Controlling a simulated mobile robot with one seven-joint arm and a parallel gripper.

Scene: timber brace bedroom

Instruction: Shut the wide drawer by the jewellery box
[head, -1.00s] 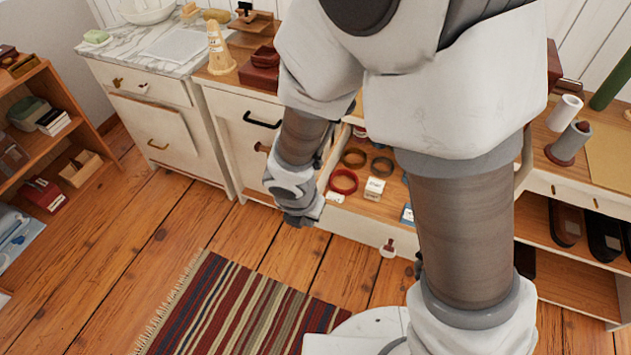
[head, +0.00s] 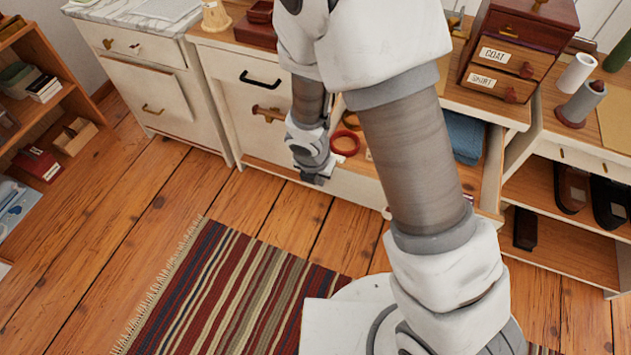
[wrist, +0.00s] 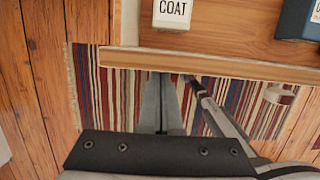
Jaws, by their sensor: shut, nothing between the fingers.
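The wide drawer (head: 352,188) is pulled out from the white dresser, with its inside showing. It holds a red ring (head: 345,143) and a blue cloth (head: 464,137). In the wrist view its front rim (wrist: 225,66) crosses the picture, with a white COAT block (wrist: 172,13) inside. My gripper (head: 318,178) is shut and empty in front of the drawer's left part. In the wrist view its fingers (wrist: 160,85) end right at the rim; I cannot tell whether they touch. A dark chest with small labelled drawers (head: 535,12), apparently the jewellery box, stands on top. My arm hides much of the drawer.
A cupboard with a black handle (head: 260,80) is left of the drawer. A striped rug (head: 225,285) lies on the floor in front. A shoe shelf (head: 560,230) stands at right, a bookshelf (head: 62,100) at far left. The floor between is clear.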

